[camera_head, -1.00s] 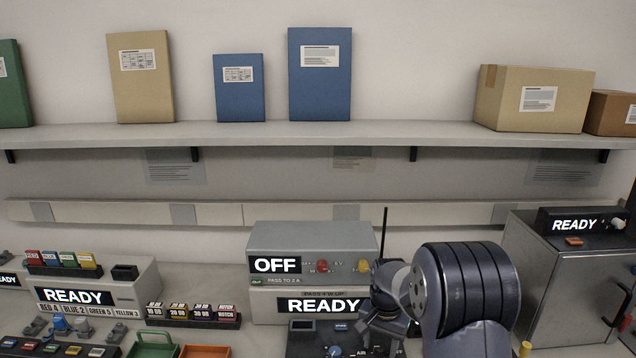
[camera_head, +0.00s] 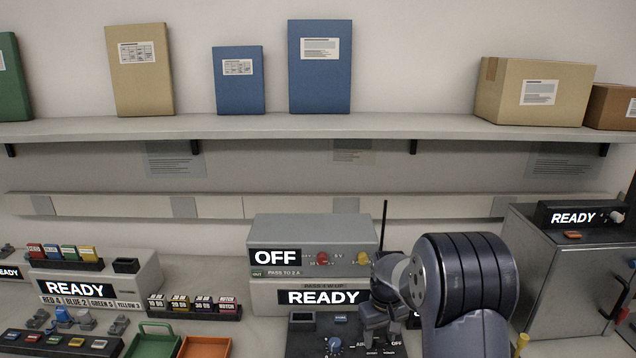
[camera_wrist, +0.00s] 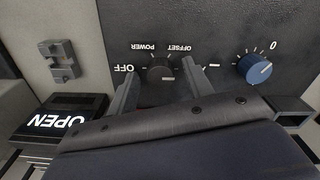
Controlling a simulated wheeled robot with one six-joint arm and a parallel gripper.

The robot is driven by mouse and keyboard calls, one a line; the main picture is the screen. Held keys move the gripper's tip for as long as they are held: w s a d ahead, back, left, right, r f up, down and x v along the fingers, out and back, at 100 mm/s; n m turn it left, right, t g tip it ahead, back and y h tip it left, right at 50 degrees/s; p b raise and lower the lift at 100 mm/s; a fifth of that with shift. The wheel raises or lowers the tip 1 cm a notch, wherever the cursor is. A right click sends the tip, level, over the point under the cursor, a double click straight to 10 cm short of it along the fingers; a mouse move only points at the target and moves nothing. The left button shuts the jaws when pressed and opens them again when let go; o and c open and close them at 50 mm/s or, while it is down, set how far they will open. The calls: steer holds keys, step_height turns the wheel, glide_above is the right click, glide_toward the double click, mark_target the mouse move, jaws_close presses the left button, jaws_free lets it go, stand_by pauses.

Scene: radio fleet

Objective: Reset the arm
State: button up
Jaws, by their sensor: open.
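My gripper (camera_head: 383,325) is in front of the grey test box whose displays read OFF and READY. That panel (camera_wrist: 225,20) carries a dark knob (camera_wrist: 161,72) marked OFF and POWER, seen between the fingers, and a blue knob (camera_wrist: 254,68) to the right. I cannot tell whether a finger touches the dark knob. My arm hides part of the bench at the right in the head view.
A grey box reading READY (camera_head: 75,287) stands at the left, with small coloured modules around it. Green (camera_head: 153,345) and orange (camera_head: 205,348) trays lie at the front. A metal cabinet (camera_head: 560,270) stands at the right. A shelf (camera_head: 300,127) with binders and cartons runs above.

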steer(key=n, duration=0.7)
steer(key=shift+p, duration=0.35)
steer(key=n+p, duration=0.1)
steer(key=n, duration=0.5)
steer(key=shift+n, duration=0.3)
